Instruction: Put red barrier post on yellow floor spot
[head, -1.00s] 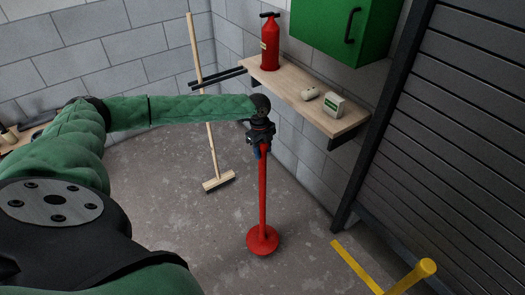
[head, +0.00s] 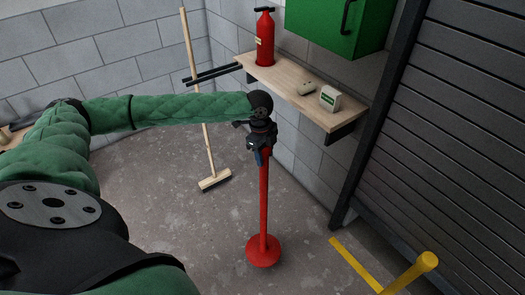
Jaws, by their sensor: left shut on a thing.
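The red barrier post (head: 264,205) stands upright in the middle of the head view, with its round red base (head: 263,252) low over or on the grey floor; I cannot tell whether it touches. My left gripper (head: 261,150) is shut on the post near its top. The top of the post is partly hidden by the gripper. No round yellow floor spot shows; a yellow line (head: 355,264) lies on the floor at the lower right. My right gripper is not in view.
A yellow post (head: 414,272) rises at the lower right, near the dark slatted shutter (head: 450,130). A wooden shelf (head: 290,87) with a red extinguisher (head: 265,40) is on the wall. A broom (head: 207,140) leans behind. Floor left of the post is clear.

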